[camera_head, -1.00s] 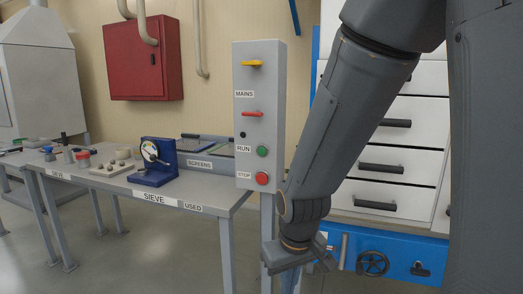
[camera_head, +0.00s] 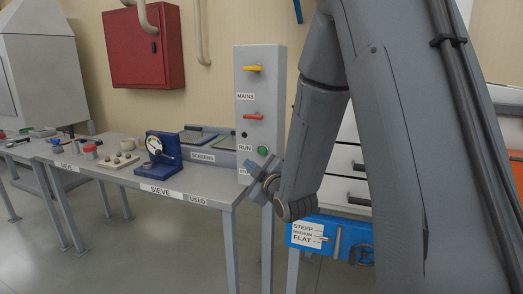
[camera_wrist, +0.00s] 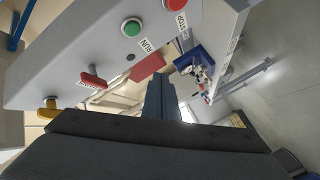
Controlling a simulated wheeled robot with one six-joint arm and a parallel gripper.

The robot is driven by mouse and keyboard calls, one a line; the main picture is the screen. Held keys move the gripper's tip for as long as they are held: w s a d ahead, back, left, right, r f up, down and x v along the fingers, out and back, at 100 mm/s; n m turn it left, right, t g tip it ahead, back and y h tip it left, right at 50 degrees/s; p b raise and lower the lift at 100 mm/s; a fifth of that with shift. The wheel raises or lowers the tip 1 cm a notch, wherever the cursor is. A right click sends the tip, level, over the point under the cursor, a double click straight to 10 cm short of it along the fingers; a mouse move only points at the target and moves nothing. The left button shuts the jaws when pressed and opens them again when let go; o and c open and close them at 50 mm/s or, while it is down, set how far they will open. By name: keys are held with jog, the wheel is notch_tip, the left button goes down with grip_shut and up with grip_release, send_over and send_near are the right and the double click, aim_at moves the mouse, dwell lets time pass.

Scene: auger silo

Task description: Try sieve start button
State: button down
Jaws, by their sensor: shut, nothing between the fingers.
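The grey control panel (camera_head: 271,90) stands upright on a post at the bench's right end. The RUN button also shows at the top of the wrist view (camera_wrist: 131,27), beside the red STOP button (camera_wrist: 175,4). In the head view my gripper (camera_head: 260,182) covers the STOP button. My gripper is shut and empty, in front of the panel's lower part, below the RUN button. Whether it touches the panel cannot be told.
The bench (camera_head: 195,188), labelled SIEVE and USED, holds a blue stand with a dial (camera_head: 162,152), a screens rack (camera_head: 205,143) and small jars. A blue cabinet with a STEEP/MEDIUM/FLAT plate (camera_head: 308,234) stands right. The floor before the bench is clear.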

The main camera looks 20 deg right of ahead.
aim_at(262, 155)
jog(key=shift+w+d, duration=0.1)
jog(key=shift+w, duration=0.05)
jog(key=shift+w+d+b, duration=0.15)
jog(key=shift+w+d, duration=0.7)
jog(key=shift+w, duration=0.3)
jog(key=shift+w+d+b, duration=0.1)
jog(key=shift+w+d, duration=0.7)
jog(key=shift+w, duration=0.35)
jog(key=shift+w+d+b, duration=0.15)
jog(key=shift+w+d, duration=0.7)
jog(key=shift+w, duration=0.3)
jog(key=shift+w+d, duration=0.1)
jog(key=shift+w+d, duration=0.15)
jog(key=shift+w, duration=0.05)
jog(key=shift+w+d+b, duration=0.25)
jog(key=shift+w+b, duration=0.1)
jog(key=shift+b, duration=0.05)
dwell(0.5)
jog(key=shift+s, duration=0.1)
dwell(0.4)
jog(key=shift+s+a, duration=0.5)
jog(key=shift+s, duration=0.1)
